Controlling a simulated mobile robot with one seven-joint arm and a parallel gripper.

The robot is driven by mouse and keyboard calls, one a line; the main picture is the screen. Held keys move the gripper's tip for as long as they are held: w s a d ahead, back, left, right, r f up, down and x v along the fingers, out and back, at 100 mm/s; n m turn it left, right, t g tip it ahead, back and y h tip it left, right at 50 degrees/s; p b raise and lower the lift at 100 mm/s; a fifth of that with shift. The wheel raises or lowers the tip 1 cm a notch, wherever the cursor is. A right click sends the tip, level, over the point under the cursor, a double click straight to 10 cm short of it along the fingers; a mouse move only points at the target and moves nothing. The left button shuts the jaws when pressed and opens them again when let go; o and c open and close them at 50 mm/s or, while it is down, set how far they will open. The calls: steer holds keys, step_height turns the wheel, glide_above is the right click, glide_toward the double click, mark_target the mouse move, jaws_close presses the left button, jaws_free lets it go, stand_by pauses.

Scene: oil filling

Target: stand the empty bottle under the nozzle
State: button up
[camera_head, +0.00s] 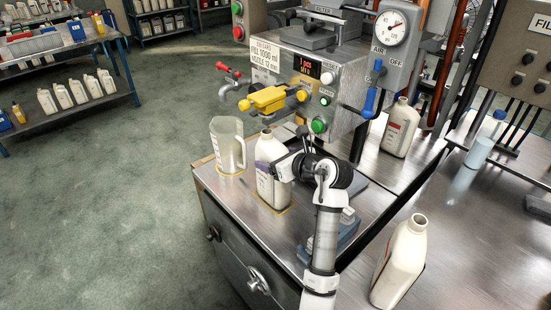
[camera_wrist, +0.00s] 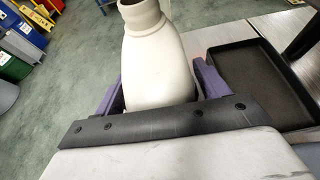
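A cream bottle (camera_head: 268,178) with an open neck stands upright at the front of the metal bench. Its base is within a yellow outline on the bench top. The yellow filling valve (camera_head: 268,99) is just above it, and the bottle's mouth appears below the nozzle. My gripper (camera_head: 272,166) reaches in from the right at the bottle's upper body. In the wrist view the bottle (camera_wrist: 158,65) is between the purple fingers, one on each side, and they appear to touch it. Its lower part is hidden behind my gripper there. I cannot see its fill level.
A clear jug (camera_head: 227,148) stands close left of the bottle. Another cream bottle (camera_head: 402,262) is on the bench at the right, and one (camera_head: 399,128) stands behind near the gauge. A dark tray (camera_wrist: 248,88) lies right of my gripper in the wrist view. The floor at left is open.

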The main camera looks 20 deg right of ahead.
steer(key=shift+o, duration=0.4)
steer(key=p+v, duration=0.2)
steer(key=v, duration=1.1)
steer(key=shift+s+r, duration=0.2)
steer(key=shift+s, duration=0.15)
